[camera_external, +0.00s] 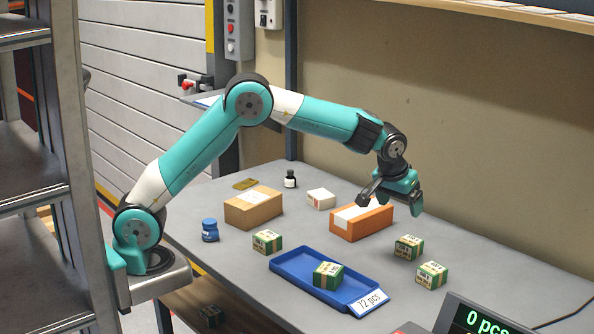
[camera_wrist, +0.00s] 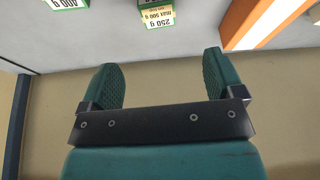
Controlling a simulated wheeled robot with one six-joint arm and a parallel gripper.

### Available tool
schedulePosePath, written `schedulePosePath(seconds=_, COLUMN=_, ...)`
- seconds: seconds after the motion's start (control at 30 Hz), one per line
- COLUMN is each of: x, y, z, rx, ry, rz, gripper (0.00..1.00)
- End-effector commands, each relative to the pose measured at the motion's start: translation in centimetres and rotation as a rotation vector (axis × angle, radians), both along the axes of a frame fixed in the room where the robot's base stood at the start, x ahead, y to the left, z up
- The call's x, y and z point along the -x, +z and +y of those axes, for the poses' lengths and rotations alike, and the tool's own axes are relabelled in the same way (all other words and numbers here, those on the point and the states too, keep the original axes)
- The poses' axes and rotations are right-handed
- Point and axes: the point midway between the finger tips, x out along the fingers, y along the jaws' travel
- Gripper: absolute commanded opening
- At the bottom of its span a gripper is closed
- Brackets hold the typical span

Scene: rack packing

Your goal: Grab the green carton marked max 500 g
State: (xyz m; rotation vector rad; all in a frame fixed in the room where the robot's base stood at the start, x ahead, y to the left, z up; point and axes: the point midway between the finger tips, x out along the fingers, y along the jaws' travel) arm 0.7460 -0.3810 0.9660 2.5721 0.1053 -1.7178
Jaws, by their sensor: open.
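My gripper (camera_external: 389,201) is open and empty above the table, over the right end of the orange box. Its two fingers also show spread apart in the wrist view (camera_wrist: 158,68). At the top of the wrist view a green carton (camera_wrist: 158,16) shows an upside-down label reading "max 500 g" and "250 g", beyond the fingertips and partly cut off. Another carton (camera_wrist: 66,4) there reads "400 g". In the external view, green cartons stand at right (camera_external: 409,247), front right (camera_external: 432,275) and left (camera_external: 267,241). Their labels are too small to read.
A display (camera_external: 480,318) stands at the front.

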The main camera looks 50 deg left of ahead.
Motion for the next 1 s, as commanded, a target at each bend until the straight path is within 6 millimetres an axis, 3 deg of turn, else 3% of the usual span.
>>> schedulePosePath(seconds=0.3, x=-2.7, y=-6.6, z=0.3, rx=-0.002, ry=0.0, rz=0.003, gripper=0.87)
schedulePosePath(seconds=1.0, x=-5.8, y=-13.1, z=0.1, rx=-0.001, ry=-0.001, rz=0.0, gripper=0.87)
